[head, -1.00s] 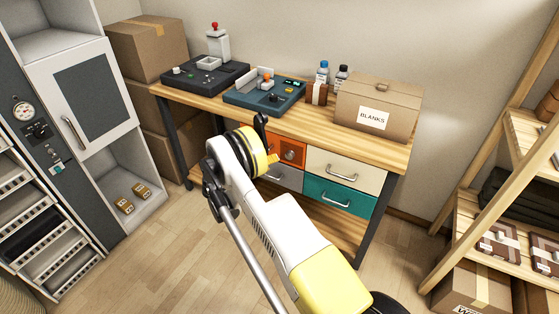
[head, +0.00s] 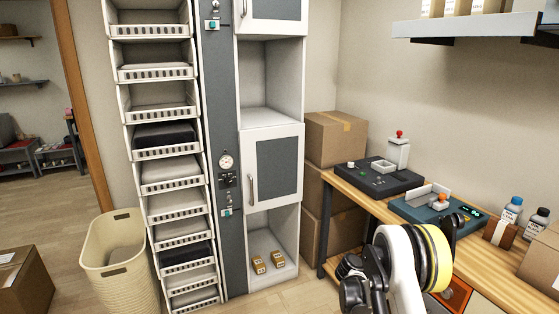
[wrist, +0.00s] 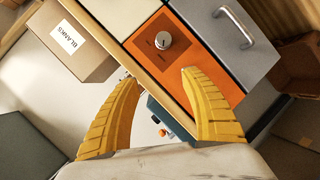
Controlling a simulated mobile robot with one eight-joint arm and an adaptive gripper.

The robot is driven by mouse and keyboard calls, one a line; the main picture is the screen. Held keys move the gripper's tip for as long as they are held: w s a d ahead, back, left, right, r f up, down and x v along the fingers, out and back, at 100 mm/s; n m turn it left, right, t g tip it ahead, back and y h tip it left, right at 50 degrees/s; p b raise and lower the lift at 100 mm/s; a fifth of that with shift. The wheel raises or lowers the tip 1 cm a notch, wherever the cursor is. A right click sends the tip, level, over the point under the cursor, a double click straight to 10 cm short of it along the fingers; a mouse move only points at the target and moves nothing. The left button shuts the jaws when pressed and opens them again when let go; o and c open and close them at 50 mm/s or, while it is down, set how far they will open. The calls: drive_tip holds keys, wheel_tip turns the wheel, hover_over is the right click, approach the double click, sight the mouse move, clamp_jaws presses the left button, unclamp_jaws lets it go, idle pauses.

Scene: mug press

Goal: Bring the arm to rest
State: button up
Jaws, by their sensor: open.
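My gripper (wrist: 158,108) shows in the wrist view as two yellow ridged fingers, spread apart with nothing between them. Past the fingers are the orange drawer front (wrist: 178,58) with its round knob and the bench edge. In the head view my white and yellow arm stands in front of the wooden bench (head: 397,217), at the lower right. My fingertips are hidden in the head view.
The bench carries a dark press unit (head: 378,180), a teal device (head: 435,208) and bottles (head: 511,211). Left are a tall cabinet (head: 222,130) with several trays, a beige basket (head: 118,262) and a cardboard box (head: 20,285). Stacked boxes (head: 335,138) stand beside the bench.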

drive_tip(key=s+a+r+n+t+y, duration=0.1)
drive_tip(key=s+a+r+n+y, duration=0.15)
drive_tip(key=s+a+r, duration=0.55)
drive_tip(key=s+a+r+n+t+y, duration=0.15)
drive_tip(key=a+r+y, duration=0.25)
drive_tip(key=r, duration=0.7)
drive_tip(key=s+a+r+t+y, duration=0.1)
drive_tip(key=s+a+y, duration=0.2)
drive_tip(key=s+a, duration=0.5)
drive_tip(key=s+a+r+t+y, duration=0.1)
drive_tip(key=s+a+y, duration=0.3)
drive_tip(key=s, duration=1)
drive_tip(key=a, duration=0.3)
drive_tip(key=shift+a+r+n+t, duration=0.15)
drive_tip(key=shift+a+n+t, duration=0.15)
drive_tip(key=shift+a+t, duration=0.1)
